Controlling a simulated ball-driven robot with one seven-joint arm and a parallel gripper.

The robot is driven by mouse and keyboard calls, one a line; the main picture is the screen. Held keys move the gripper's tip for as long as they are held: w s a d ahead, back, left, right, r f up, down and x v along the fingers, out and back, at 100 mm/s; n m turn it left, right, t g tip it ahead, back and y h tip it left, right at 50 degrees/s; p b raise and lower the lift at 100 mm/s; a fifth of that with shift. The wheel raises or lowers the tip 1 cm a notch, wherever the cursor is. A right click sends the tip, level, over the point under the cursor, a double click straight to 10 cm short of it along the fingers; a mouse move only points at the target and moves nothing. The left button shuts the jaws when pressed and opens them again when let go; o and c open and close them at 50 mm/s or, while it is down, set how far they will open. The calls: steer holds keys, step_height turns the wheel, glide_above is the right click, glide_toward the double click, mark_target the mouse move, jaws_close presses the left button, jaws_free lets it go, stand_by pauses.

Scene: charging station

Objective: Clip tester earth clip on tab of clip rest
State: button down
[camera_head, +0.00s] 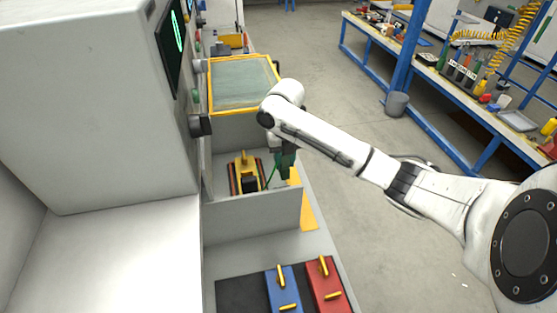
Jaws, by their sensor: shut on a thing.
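My gripper (281,152) hangs below the white wrist of my arm, at the right side of a grey open-topped bay. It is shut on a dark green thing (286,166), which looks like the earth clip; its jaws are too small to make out. A thin green lead runs from it down to the left, towards a yellow and black unit (244,172), likely the tester, standing in the bay. I cannot make out the clip rest or its tab; the arm and gripper cover part of that area. Whether the clip touches anything is not clear.
A yellow-framed glass cover (243,83) lies behind the bay. A grey front wall (254,218) borders it. Blue (284,284) and red (325,286) blocks with yellow handles lie nearer. A tall grey cabinet (85,100) stands left; open floor and a blue-framed bench (440,80) lie right.

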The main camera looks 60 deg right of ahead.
mark_target(284, 177)
stand_by(0.3)
steer(key=shift+f+b, duration=2.55)
steer(key=shift+f, duration=1.25)
steer(key=c, duration=0.7)
jaws_free()
step_height(284, 177, up, 11)
steer(key=shift+f, duration=0.1)
